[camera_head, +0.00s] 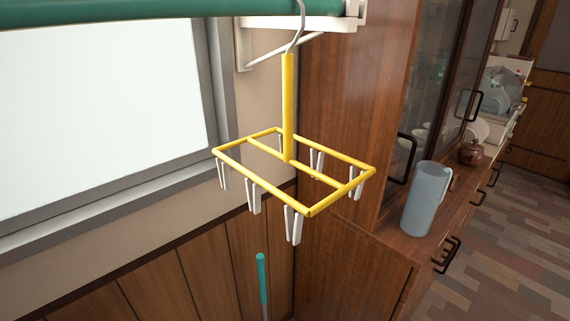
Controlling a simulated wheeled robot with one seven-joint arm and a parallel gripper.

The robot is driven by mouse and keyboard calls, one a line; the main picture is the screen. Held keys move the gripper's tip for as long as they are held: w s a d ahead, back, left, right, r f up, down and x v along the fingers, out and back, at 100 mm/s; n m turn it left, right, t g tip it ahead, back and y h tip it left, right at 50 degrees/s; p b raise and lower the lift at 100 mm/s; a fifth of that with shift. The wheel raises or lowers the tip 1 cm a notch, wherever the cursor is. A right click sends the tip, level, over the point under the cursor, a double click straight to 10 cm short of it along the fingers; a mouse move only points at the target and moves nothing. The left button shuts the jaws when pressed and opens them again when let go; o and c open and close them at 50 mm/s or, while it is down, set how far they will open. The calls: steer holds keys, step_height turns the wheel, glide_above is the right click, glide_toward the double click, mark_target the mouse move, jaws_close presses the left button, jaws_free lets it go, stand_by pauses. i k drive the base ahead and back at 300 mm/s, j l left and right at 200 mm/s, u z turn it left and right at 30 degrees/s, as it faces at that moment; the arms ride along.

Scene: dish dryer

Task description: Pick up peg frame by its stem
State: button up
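The yellow peg frame (237,174) hangs in the middle of the camera_head view. Its upright yellow stem (288,105) rises from the middle bar of the rectangular frame. Several white pegs (254,196) hang from the frame's bars. My gripper is not in view.
A white wall bracket (242,40) supports the rail beside a window (100,120). A wooden cabinet (345,110) stands close behind the frame on the right. A grey-blue jug (427,198) stands on its ledge. A green-topped pole (262,275) stands below.

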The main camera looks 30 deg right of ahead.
mark_target(293, 228)
steer(key=j, duration=0.4)
steer(key=k+j, duration=0.15)
steer(key=j, duration=0.2)
steer(key=j+z, duration=0.1)
steer(key=j, duration=0.3)
steer(key=k+j, duration=0.4)
steer(key=j, duration=0.2)
steer(key=z, duration=0.05)
